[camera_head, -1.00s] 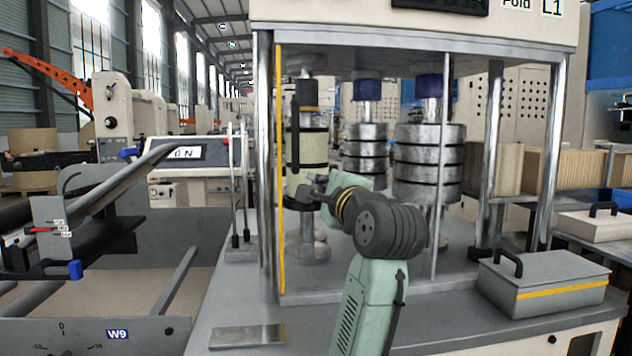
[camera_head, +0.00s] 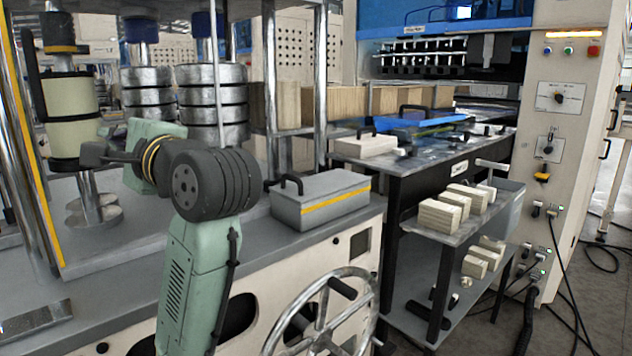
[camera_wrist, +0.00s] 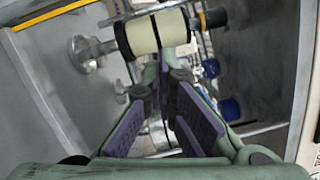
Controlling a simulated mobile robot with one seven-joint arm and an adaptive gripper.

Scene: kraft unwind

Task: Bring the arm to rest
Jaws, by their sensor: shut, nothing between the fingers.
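My green and black arm stands at the left in the head view, bent at the elbow in front of the machine. My gripper (camera_head: 94,153) is beside the cream cylinder (camera_head: 70,108) of the machine; whether they touch is not clear there. In the wrist view my gripper (camera_wrist: 165,72) has its fingertips together, with purple pads and nothing held. The cream cylinder (camera_wrist: 150,33) lies just beyond the tips in that view.
Upright posts and silver ring stacks (camera_head: 212,100) stand close behind my arm. A grey lidded box (camera_head: 320,200) sits on the machine deck to the right. A handwheel (camera_head: 322,310) projects at the front. A cart (camera_head: 385,180) carries pale blocks. Floor shows at far right.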

